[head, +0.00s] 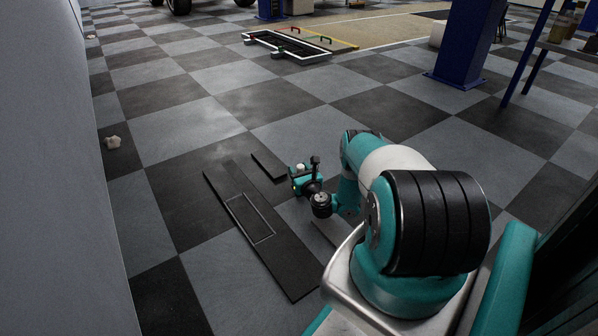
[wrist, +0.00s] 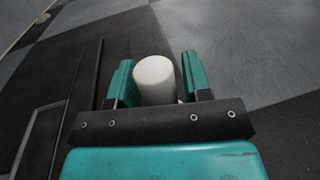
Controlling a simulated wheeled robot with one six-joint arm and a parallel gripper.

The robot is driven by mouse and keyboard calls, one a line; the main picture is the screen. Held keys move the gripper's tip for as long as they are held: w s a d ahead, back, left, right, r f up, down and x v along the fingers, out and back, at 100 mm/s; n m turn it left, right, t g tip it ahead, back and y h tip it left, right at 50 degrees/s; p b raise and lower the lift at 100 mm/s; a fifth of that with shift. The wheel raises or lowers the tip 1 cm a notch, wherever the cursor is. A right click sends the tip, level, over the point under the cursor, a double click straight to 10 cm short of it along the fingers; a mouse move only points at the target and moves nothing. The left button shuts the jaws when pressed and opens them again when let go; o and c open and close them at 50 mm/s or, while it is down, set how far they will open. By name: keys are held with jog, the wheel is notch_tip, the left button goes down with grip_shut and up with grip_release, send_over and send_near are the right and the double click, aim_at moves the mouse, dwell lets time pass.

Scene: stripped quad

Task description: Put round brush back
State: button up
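A white, round-topped cylinder (wrist: 154,80), possibly the round brush, stands between the two teal fingers of my gripper (wrist: 160,84) in the wrist view. The fingers lie close along both its sides and appear shut on it. No bristles show, and its lower end is hidden by the gripper's dark bar. In the head view, a small white top (head: 301,167) shows at my gripper (head: 300,178), low over the floor, right of a long dark board. I cannot tell how far it is above the floor.
The long dark board (head: 225,185) bears a thin rectangular outline (head: 249,218). A short dark strip (head: 268,166) lies beside it. A small pale lump (head: 113,142) lies near the left wall. A black-and-white frame (head: 287,57) lies farther back. Blue column (head: 466,45) stands back right. Much checkered floor is clear.

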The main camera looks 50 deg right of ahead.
jog(key=shift+o, duration=0.5)
jog(key=shift+r, duration=0.1)
jog(key=shift+r+p, duration=0.2)
jog(key=shift+p, duration=0.2)
jog(key=p, duration=0.1)
jog(key=s+p, duration=0.1)
jog(key=shift+a+r+p, duration=0.2)
jog(key=shift+a+p, duration=0.05)
jog(key=shift+p, duration=0.05)
jog(key=shift+f+p+v, duration=0.15)
jog(key=shift+p+v, duration=2.55)
jog(key=shift+p, duration=0.15)
jog(key=shift+f+p+v, duration=0.1)
jog(key=shift+p+v, duration=2.65)
jog(key=shift+p, duration=0.05)
